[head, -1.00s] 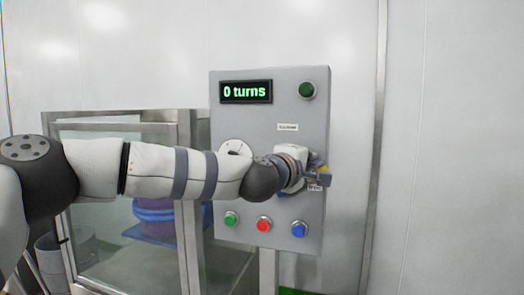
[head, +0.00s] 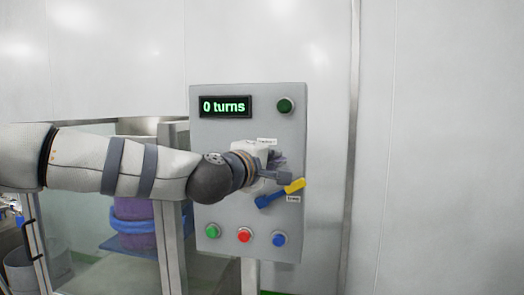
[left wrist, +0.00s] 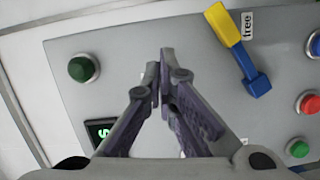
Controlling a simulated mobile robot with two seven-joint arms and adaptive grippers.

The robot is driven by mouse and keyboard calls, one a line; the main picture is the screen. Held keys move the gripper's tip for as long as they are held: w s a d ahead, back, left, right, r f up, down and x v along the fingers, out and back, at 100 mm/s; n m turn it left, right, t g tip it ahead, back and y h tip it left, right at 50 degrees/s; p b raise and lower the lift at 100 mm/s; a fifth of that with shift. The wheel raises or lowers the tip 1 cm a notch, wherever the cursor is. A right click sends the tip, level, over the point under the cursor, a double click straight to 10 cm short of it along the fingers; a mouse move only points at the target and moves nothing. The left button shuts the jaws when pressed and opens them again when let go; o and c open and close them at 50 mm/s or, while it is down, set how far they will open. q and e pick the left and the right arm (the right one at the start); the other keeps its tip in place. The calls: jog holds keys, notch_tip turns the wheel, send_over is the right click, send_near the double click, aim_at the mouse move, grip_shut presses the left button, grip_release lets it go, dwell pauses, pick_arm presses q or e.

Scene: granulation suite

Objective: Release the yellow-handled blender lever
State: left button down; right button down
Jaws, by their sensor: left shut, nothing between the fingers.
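The blender lever has a yellow handle (head: 294,186) and a blue arm (head: 268,199). It sits on the grey control panel (head: 222,160), pointing right and slightly up. In the left wrist view the yellow handle (left wrist: 223,24) lies beside a label (left wrist: 247,24) reading "free". My left gripper (head: 282,168) is just above the lever in the head view. In the left wrist view its fingers (left wrist: 161,62) are together and empty, apart from the lever. My right gripper is not in view.
The panel has a display (head: 226,106) reading "0 turns", a dark green button (head: 285,105) at top, and green (head: 212,230), red (head: 244,235) and blue (head: 279,239) buttons below. A glass-walled enclosure (head: 95,240) stands left. The wall (head: 430,150) at right is bare.

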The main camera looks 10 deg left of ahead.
pick_arm(q)
jog(key=v, duration=0.4)
jog(key=shift+s+d+r, duration=0.3)
jog(key=shift+s+r, duration=0.1)
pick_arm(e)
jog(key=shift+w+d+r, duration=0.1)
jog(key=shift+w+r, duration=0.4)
pick_arm(q)
jog(key=s+d+f+m+g, duration=0.1)
jog(key=s+f+m+g, duration=0.15)
jog(key=f, duration=1.05)
jog(key=s+d+f+m+g, duration=0.2)
jog(key=s+f+g, duration=0.15)
jog(key=f, duration=0.95)
jog(key=s+a+f+m+g+y, duration=0.25)
jog(key=s+f+m+g, duration=0.2)
jog(key=s+f, duration=1.3)
jog(key=s+a+f+m+g, duration=0.1)
jog(key=s+a+f+g, duration=0.1)
jog(key=s, duration=0.7)
jog(key=s+a+f+m+g+y, duration=0.1)
jog(key=s+a+f+g, duration=0.2)
jog(key=s+a, duration=0.3)
jog(key=s+a+f+m+g+y, duration=0.1)
jog(key=s+a+f+g, duration=0.2)
jog(key=s, duration=0.9)
jog(key=shift+s+a+f+m+p, duration=0.3)
jog(key=shift+a+f+m, duration=0.1)
jog(key=shift+a+f, duration=0.4)
